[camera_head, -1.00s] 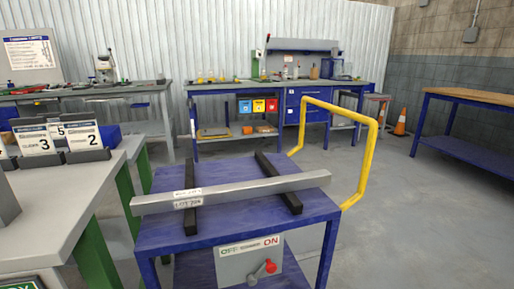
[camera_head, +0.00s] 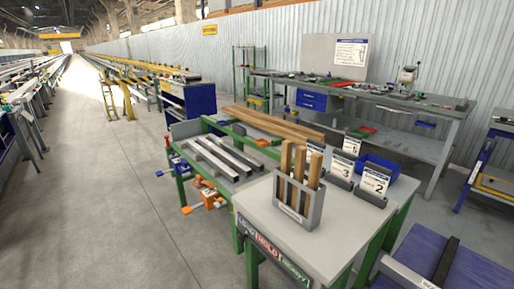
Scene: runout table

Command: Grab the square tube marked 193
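Several grey metal bars (camera_head: 222,158) lie side by side on the green-legged table in the middle. I cannot read any marking on them. At the lower right edge, the end of a grey tube (camera_head: 404,274) shows on the blue cart (camera_head: 470,272), beside a dark crossbar (camera_head: 446,260). The rest of this tube is cut off by the frame, and no number shows on it. Neither of my grippers is in view.
A grey holder (camera_head: 299,207) with upright wooden pieces stands on the near table corner (camera_head: 262,208). Numbered cards (camera_head: 375,182) and a blue bin (camera_head: 378,168) stand behind it. Orange clamps (camera_head: 208,197) stick out at the table's left.

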